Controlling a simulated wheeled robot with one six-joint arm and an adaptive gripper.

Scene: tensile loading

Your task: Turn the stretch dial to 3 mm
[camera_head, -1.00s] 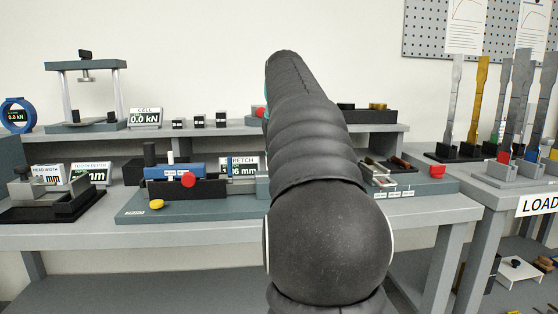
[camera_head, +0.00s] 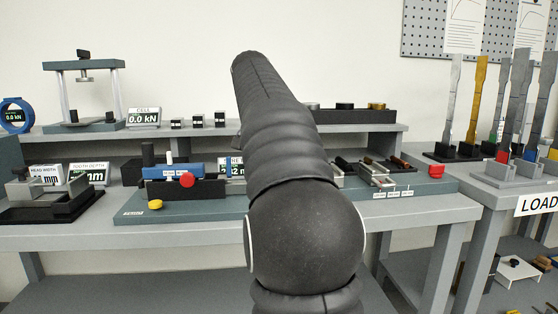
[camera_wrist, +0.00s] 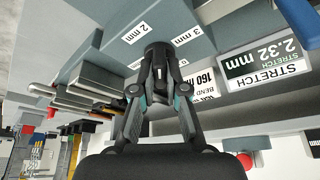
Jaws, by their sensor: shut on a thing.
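In the wrist view my gripper (camera_wrist: 161,64) is shut on the dark stretch dial (camera_wrist: 158,47), with a fingertip on each side of it. White labels reading 2 mm (camera_wrist: 138,33) and 3 mm (camera_wrist: 194,36) sit beside the dial. The stretch display (camera_wrist: 275,62) reads 2.32 mm. In the head view my arm hides the dial, the gripper and most of the display (camera_head: 236,162), of which only the left part shows.
A blue block (camera_head: 173,171) with a red knob (camera_head: 187,180) and a yellow button (camera_head: 155,204) are on the bench fixture left of my arm. A red knob (camera_head: 436,171) is at the right. Tall specimens stand on the right bench.

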